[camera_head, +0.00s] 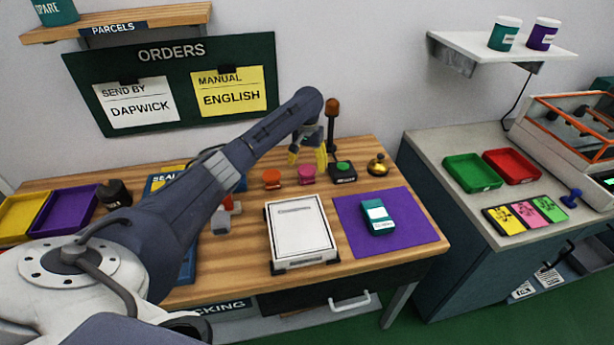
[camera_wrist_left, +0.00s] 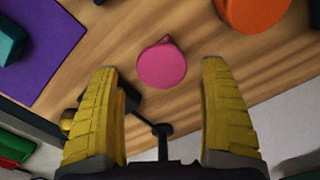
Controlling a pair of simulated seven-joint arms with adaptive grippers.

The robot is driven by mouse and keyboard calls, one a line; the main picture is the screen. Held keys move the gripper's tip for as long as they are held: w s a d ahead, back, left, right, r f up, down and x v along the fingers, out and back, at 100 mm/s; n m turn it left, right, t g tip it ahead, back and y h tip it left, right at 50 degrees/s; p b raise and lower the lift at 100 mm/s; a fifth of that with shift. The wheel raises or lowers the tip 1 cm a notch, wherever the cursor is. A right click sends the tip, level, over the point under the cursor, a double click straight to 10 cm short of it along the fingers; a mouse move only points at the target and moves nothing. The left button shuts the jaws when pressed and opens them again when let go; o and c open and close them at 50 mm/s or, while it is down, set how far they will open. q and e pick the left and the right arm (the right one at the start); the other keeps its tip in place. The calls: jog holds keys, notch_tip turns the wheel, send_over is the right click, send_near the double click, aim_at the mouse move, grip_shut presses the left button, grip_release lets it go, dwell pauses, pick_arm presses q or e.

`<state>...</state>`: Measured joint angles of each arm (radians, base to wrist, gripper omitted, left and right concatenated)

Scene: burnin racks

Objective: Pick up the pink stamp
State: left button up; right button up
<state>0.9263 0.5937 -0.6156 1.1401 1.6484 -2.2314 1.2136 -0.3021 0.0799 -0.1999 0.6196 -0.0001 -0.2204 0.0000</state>
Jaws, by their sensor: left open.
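The pink stamp (camera_head: 307,174) stands on the wooden table, right of an orange stamp (camera_head: 271,179) and left of a dark block with a green top. In the left wrist view the pink stamp (camera_wrist_left: 162,65) shows from above as a round pink shape, ahead of and between the fingers. My left gripper (camera_head: 308,157) is open and empty, above and behind the stamp. Its yellow fingers (camera_wrist_left: 162,120) are spread wide in the wrist view and apart from the stamp. The orange stamp (camera_wrist_left: 255,8) is at the top right there. My right gripper is not in view.
A dark block with a green top (camera_head: 343,172) and a gold bell (camera_head: 378,166) stand right of the pink stamp. A white scale-like plate (camera_head: 300,232) and a purple mat (camera_head: 354,232) with a teal box (camera_head: 377,217) lie in front. A dark post (camera_head: 332,120) rises behind.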

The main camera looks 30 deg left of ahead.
aim_at(308, 178)
pick_arm(q)
jog(key=shift+w+a+f, duration=0.1)
jog(key=shift+w+f, duration=0.05)
jog(key=shift+f, duration=3.4)
jog(key=shift+c, duration=0.2)
jog(key=c, duration=1.6)
jog(key=shift+r, duration=0.15)
notch_tip(308, 178, up, 20)
jog(key=shift+f, duration=0.15)
